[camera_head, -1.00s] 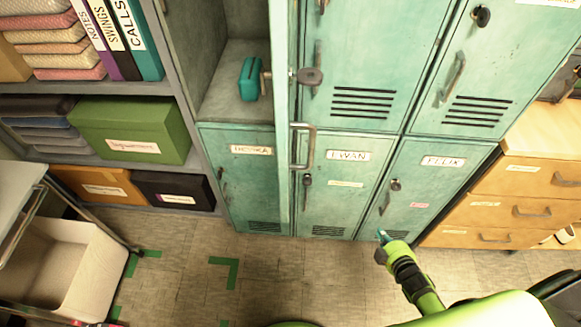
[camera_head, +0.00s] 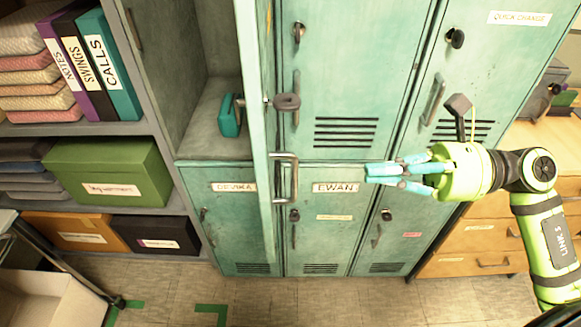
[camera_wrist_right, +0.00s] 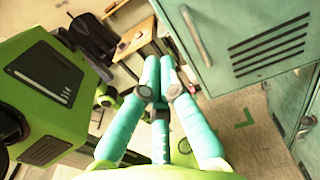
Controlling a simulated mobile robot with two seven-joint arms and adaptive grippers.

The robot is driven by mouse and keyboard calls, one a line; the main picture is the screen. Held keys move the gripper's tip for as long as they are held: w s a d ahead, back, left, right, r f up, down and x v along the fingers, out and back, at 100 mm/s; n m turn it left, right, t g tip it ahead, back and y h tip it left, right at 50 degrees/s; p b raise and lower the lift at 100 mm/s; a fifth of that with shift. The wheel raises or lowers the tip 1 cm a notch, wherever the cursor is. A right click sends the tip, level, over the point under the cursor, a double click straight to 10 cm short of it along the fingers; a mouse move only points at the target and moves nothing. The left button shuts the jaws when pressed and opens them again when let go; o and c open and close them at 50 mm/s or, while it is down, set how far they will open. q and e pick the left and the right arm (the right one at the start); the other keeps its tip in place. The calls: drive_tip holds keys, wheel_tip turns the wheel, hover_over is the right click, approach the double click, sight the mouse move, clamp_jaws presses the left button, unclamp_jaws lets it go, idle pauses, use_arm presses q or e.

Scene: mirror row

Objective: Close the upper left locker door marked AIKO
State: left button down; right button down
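The upper left locker door (camera_head: 258,110) stands open and is seen almost edge-on; its name label does not show. Its pull handle (camera_head: 285,178) sticks out to the right near its lower end, and a dark lock knob (camera_head: 287,102) sits above. Behind it the open locker compartment (camera_head: 205,135) shows a small teal object (camera_head: 229,117). My right gripper (camera_head: 372,174) has its teal fingers drawn together and empty, pointing left, to the right of the handle and apart from it in the picture. Its fingertips also show together in the right wrist view (camera_wrist_right: 159,75). My left gripper is out of view.
Shelves with a green box (camera_head: 108,172) are at left, wooden drawers (camera_head: 475,240) at right. The floor (camera_head: 260,300) before the lockers looks clear.

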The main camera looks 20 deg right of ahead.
sight(268, 172)
drive_tip(key=p+x, duration=0.2)
drive_tip(key=x, duration=0.2)
drive_tip(key=p+x, duration=0.2)
drive_tip(key=x, duration=0.2)
drive_tip(key=p+x, duration=0.2)
drive_tip(key=x, duration=0.1)
drive_tip(key=shift+w+a+r+p, duration=0.15)
drive_tip(key=shift+a+r+p, duration=0.15)
drive_tip(key=shift+a+p, duration=0.1)
drive_tip(key=shift+w+a+f, duration=0.1)
drive_tip(key=shift+a+f, duration=0.1)
drive_tip(key=shift+a, duration=0.3)
drive_tip(key=shift+w, duration=0.1)
